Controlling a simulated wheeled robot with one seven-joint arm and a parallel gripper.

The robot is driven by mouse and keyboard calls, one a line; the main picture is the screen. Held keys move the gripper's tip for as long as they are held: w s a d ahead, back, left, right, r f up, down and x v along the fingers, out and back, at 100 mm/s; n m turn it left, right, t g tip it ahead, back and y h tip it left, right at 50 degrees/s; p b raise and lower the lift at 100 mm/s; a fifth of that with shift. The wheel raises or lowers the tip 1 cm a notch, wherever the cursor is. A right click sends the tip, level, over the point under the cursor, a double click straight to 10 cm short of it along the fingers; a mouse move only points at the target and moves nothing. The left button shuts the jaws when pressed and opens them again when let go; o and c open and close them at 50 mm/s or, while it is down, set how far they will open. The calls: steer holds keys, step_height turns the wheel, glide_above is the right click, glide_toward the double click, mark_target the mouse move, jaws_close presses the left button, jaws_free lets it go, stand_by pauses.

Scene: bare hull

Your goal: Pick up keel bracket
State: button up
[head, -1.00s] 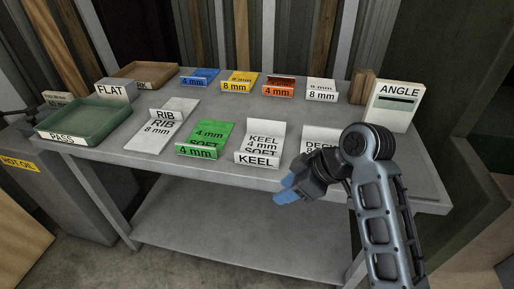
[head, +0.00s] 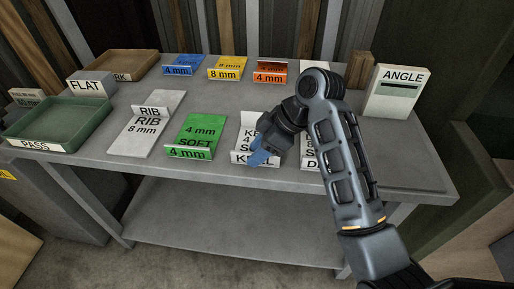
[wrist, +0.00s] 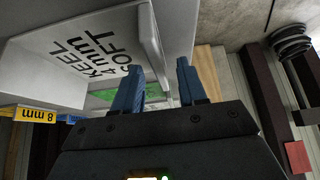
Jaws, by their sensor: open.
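The keel bracket (head: 246,119) is a white bent plate marked KEEL, 4 mm, SOFT, near the table's front edge. In the head view my gripper (head: 262,158) is over its front right part and hides some of the lettering. In the wrist view the bracket (wrist: 85,50) fills the upper left. My gripper there (wrist: 158,86) is open, with two blue fingers apart. The bracket's lip shows between the fingers in the picture. I cannot tell whether either finger touches it.
The green SOFT bracket (head: 196,134) stands just left, and a white bracket (head: 309,160) is partly hidden behind my arm at right. The RIB bracket (head: 145,125), green PASS tray (head: 62,118) and ANGLE box (head: 397,92) are farther off. The table's right front is clear.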

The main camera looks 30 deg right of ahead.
steer(key=shift+w+a+f, duration=0.2)
steer(key=shift+a+f, duration=0.1)
steer(key=shift+f, duration=0.35)
steer(key=shift+c, duration=0.2)
jaws_close()
